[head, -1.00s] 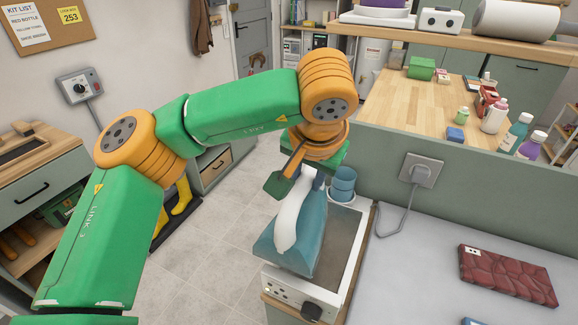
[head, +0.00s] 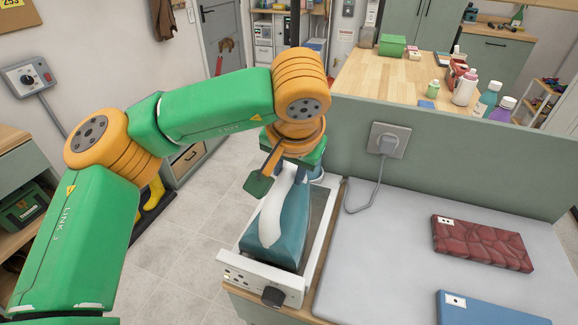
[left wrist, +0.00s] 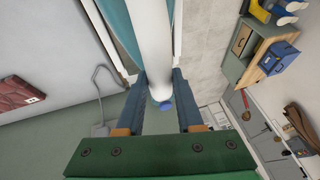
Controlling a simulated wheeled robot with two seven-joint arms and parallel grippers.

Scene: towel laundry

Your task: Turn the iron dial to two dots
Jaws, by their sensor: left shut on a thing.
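The iron (head: 292,235) has a teal body and a white handle. In the head view it is in or just above the white-framed tray (head: 322,240) at the counter's left end; I cannot tell if it touches. The black dial (head: 272,297) is on the tray's white front panel, with small marks left of it; its setting is too small to read. My left gripper (left wrist: 160,76) is shut on the iron's white handle, which also shows in the left wrist view (left wrist: 153,40). In the head view its fingers are mostly hidden behind the green palm. My right gripper is out of view.
A red patterned folded towel (head: 482,243) and a blue one (head: 490,308), both with white tags, lie on the grey counter surface (head: 385,260). A wall socket (head: 388,140) with a grey cord is behind. Bottles stand on the wooden table (head: 390,85).

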